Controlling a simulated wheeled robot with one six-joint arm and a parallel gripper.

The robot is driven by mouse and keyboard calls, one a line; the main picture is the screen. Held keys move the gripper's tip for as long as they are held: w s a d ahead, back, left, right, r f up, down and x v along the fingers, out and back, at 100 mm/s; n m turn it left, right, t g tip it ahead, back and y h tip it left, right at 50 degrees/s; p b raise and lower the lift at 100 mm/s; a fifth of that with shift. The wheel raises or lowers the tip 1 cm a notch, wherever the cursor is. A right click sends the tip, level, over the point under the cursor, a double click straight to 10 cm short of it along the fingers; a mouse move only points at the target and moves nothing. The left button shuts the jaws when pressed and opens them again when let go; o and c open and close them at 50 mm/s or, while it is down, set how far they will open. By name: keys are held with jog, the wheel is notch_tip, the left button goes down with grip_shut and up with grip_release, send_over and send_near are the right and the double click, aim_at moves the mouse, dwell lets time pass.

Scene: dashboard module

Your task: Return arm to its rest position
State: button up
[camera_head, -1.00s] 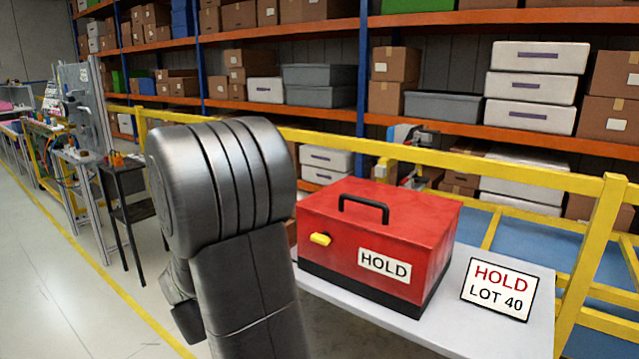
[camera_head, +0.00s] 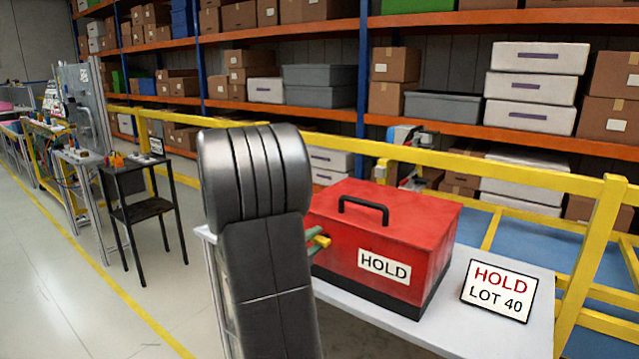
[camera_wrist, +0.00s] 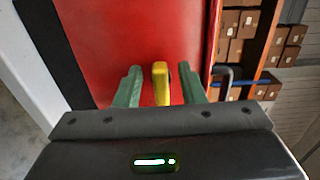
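My arm stands in front of the left part of a white table (camera_head: 455,318) in the head view. My gripper (camera_wrist: 158,76) has two green fingers, set apart on either side of a yellow latch (camera_wrist: 161,84) in the wrist view. A narrow gap shows on each side of the latch, so the fingers are open. In the head view, a green finger shows beside the latch; the rest of the gripper is hidden behind my arm.
A yellow railing (camera_head: 520,175) runs behind, with loaded shelves (camera_head: 480,130) beyond. A small black stand (camera_head: 145,208) is at the left. Open floor (camera_head: 60,290) lies front left.

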jog(key=m, duration=0.2)
jog(key=shift+s+a+r+m, duration=0.1)
jog(key=shift+s+r+m, duration=0.05)
jog(key=shift+m, duration=0.25)
jog(key=m, duration=0.5)
jog(key=shift+s+r, duration=0.1)
jog(key=shift+r, duration=0.15)
